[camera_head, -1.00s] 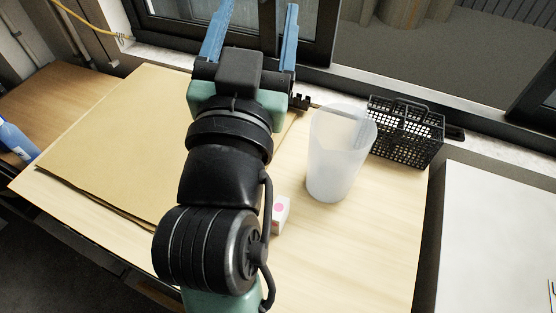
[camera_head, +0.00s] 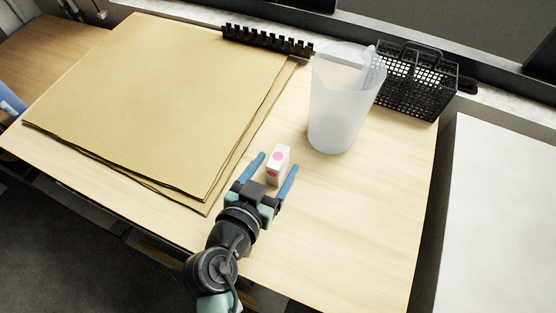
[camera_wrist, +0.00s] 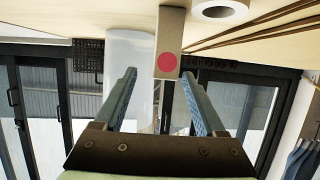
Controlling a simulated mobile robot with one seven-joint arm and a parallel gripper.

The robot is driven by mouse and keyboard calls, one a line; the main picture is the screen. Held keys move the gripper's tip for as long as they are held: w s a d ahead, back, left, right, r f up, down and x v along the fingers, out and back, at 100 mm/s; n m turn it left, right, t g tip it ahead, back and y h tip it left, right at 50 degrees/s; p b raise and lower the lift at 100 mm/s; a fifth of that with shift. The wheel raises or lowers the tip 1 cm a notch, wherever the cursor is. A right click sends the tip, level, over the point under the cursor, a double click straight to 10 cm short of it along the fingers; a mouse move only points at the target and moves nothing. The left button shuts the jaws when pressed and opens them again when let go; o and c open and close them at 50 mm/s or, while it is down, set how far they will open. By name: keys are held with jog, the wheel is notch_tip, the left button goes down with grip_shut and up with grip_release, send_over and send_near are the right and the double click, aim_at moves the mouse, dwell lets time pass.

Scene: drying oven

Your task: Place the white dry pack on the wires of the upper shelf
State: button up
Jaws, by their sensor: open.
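The white dry pack (camera_head: 279,160), a small upright box with pink dots, stands on the wooden table. In the wrist view the pack (camera_wrist: 168,40) shows between and beyond the fingers, with one round pink dot facing me. My gripper (camera_head: 278,162) is open, its blue fingers low over the table on either side of the pack. I cannot tell whether either finger touches it. No oven and no wire shelf show in these views.
A translucent beaker (camera_head: 338,115) stands behind and right of the pack. A black basket (camera_head: 415,85) and a black comb-like rack (camera_head: 265,40) are at the back. Brown sheets (camera_head: 150,100) cover the left. The table's right front (camera_head: 350,220) is clear.

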aim_at(284, 148)
jog(key=p+x, duration=0.1)
jog(key=x, duration=0.4)
jog(key=shift+w+a+r+p, duration=0.15)
jog(key=shift+w+p, duration=0.05)
jog(key=shift+p, duration=0.15)
jog(key=shift+w+f, duration=0.3)
jog(key=shift+w, duration=0.25)
grip_shut()
